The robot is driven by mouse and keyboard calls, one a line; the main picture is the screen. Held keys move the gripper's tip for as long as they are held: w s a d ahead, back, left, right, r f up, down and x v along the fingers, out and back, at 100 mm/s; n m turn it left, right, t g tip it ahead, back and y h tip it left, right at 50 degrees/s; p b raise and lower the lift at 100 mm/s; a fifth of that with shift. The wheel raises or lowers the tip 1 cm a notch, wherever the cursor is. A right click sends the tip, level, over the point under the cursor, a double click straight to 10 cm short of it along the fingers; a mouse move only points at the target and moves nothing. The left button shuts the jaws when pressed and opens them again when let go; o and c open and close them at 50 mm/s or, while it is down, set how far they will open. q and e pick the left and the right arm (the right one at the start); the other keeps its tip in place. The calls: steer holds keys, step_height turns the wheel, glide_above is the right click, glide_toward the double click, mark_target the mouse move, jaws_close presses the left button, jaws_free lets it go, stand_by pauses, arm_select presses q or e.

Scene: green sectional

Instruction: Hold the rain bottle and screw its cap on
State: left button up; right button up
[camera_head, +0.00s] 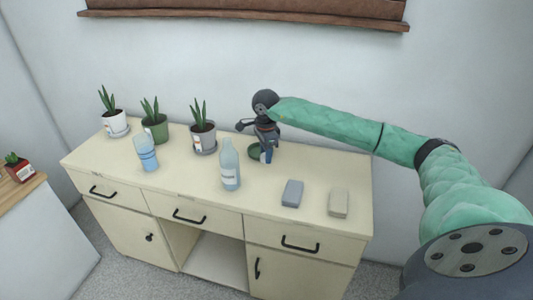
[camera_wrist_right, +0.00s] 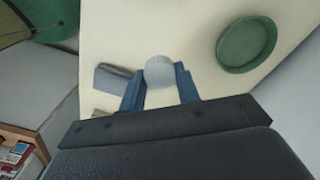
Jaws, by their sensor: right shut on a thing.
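A pale blue clear bottle with a white label (camera_head: 230,178) stands upright near the front middle of the cabinet top. A second, blue-banded bottle (camera_head: 146,155) stands further left; I cannot read which one is the rain bottle. My right gripper (camera_head: 267,157) is low over the back of the cabinet top, beside a green saucer and to the right of the labelled bottle. In the right wrist view its blue fingers (camera_wrist_right: 159,88) are shut on a pale round cap-like thing (camera_wrist_right: 159,71). In the head view the gripper hides this thing. My left gripper is not in view.
The green saucer (camera_wrist_right: 246,44) lies next to my right gripper. A grey-blue block (camera_head: 292,193) and a beige block (camera_head: 339,203) lie at the right front. Three potted plants stand along the back left, including a green pot (camera_head: 155,129). The back right of the top is clear.

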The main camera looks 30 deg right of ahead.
steer(key=shift+w+n, duration=0.1)
steer(key=shift+n, duration=0.3)
steer(key=n, duration=0.2)
steer(key=shift+s+r+n, duration=0.15)
steer(key=shift+s+n, duration=0.25)
steer(key=n, duration=0.1)
steer(key=a+n, duration=0.1)
steer(key=n, duration=0.1)
steer(key=shift+s+a+f, duration=0.1)
steer(key=shift+a+f, duration=0.05)
steer(key=shift+f, duration=0.05)
steer(key=s+a+f+n, duration=0.2)
steer(key=s+a+n, duration=0.1)
steer(key=a, duration=0.4)
steer(key=s+a+f+n, duration=0.2)
steer(key=s+a+n, duration=0.1)
steer(key=a+n, duration=0.3)
steer(key=s+a+f+n, duration=0.2)
steer(key=a+n, duration=0.3)
steer(key=a, duration=0.4)
steer(key=shift+s+a+f, duration=0.2)
steer(key=shift+s, duration=0.6)
